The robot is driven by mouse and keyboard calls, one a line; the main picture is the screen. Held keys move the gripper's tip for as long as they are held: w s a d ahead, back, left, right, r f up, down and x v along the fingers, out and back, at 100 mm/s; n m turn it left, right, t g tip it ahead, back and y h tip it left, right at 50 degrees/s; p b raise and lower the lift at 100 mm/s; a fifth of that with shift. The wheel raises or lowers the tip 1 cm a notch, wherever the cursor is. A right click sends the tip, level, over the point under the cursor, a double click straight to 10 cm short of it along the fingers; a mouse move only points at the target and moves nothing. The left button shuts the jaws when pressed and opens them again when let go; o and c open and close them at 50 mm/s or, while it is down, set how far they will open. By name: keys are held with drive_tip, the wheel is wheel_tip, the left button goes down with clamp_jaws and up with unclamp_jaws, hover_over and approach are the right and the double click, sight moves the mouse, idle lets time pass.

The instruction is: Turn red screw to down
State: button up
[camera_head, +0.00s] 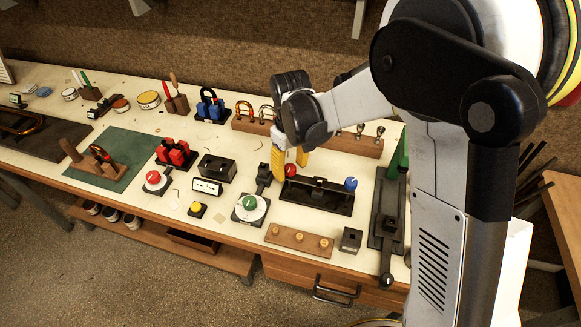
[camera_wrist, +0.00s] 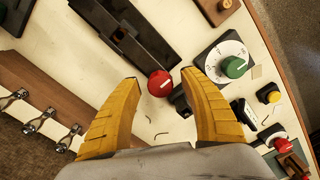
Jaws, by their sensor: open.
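A red screw (camera_head: 291,170) with a round head sits at the left end of a long black fixture (camera_head: 318,199). In the wrist view the red screw (camera_wrist: 161,83) shows a short pale mark on its face; which way the mark points is hard to tell. A blue screw (camera_head: 351,184) sits at the fixture's other end. My gripper (camera_head: 290,165) is open, its yellow fingers pointing down at the red screw. In the wrist view the fingertips of my gripper (camera_wrist: 160,77) appear on either side of the red head; contact cannot be told.
A green knob on a dial plate (camera_head: 250,207) stands in front and left. A black clamp-like tool (camera_head: 264,178) lies close left of the red screw. Another red knob (camera_head: 153,177) is farther left. A wooden strip with pegs (camera_head: 299,240) lies along the front edge.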

sight(291, 168)
wheel_tip(291, 168, up, 12)
idle(0.4)
idle(0.3)
drive_tip(key=s+d+f+m+t+b, duration=0.1)
drive_tip(key=s+d+m+t+b, duration=0.4)
drive_tip(key=s+d, duration=1)
drive_tip(key=s+m+t, duration=0.2)
drive_tip(key=shift+s+d, duration=0.2)
drive_tip(key=shift+s, duration=0.15)
drive_tip(key=shift+m, duration=0.3)
idle(0.8)
